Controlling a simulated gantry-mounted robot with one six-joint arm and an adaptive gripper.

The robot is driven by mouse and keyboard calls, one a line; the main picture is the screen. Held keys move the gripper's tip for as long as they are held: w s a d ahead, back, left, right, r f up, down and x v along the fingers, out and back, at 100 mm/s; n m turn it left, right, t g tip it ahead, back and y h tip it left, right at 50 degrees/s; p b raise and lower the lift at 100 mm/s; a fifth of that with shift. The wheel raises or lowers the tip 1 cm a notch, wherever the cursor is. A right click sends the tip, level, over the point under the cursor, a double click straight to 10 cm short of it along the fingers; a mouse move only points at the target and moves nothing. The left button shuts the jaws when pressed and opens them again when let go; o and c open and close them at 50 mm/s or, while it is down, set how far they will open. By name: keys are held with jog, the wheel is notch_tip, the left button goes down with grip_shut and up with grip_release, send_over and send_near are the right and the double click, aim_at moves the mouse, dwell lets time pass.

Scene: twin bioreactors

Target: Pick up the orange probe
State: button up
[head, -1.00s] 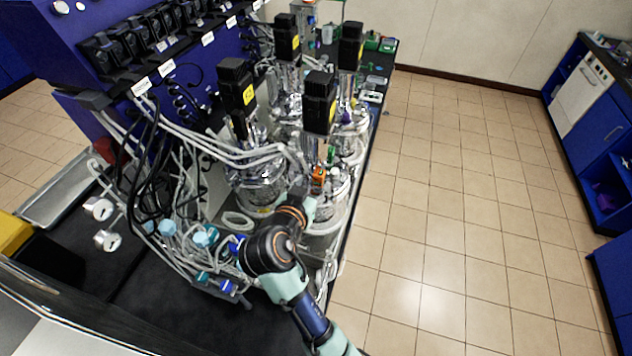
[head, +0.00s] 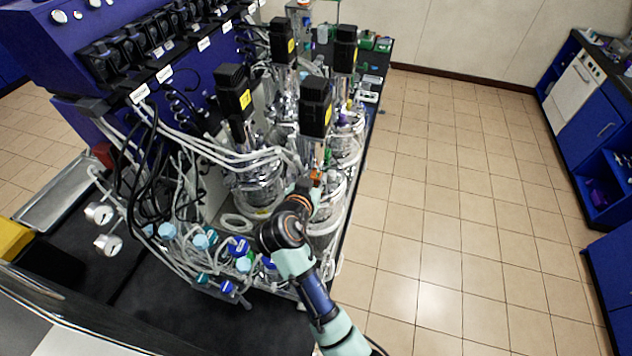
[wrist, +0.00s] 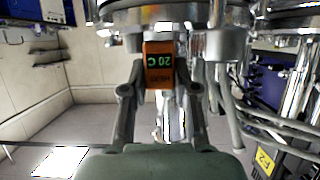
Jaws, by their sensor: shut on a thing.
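The orange probe (wrist: 158,65) is a small orange block with a dark display that reads 20 C in green, upside down in the wrist view. It sits just below the metal head plate (wrist: 225,43) of a vessel. My gripper (wrist: 160,88) has a grey finger on each side of it and is shut on it. In the head view, a bit of the orange probe (head: 316,176) shows beside the front right vessel, just beyond my wrist. My fingers are hidden there. I cannot tell whether the probe is still seated in the vessel.
Glass vessels with black motors (head: 315,105) crowd around the probe. White tubes (head: 235,153) and blue-capped bottles (head: 238,247) lie to the left. A blue control cabinet (head: 35,40) stands behind. The tiled floor (head: 450,200) at right is clear.

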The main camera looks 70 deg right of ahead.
aim_at(319, 154)
grip_shut()
notch_tip(319, 154, up, 7)
jog(key=shift+r+b, duration=0.1)
jog(key=shift+b, duration=0.5)
jog(key=s+d+b, duration=0.2)
jog(key=s, duration=1.5)
jog(key=shift+s, duration=0.4)
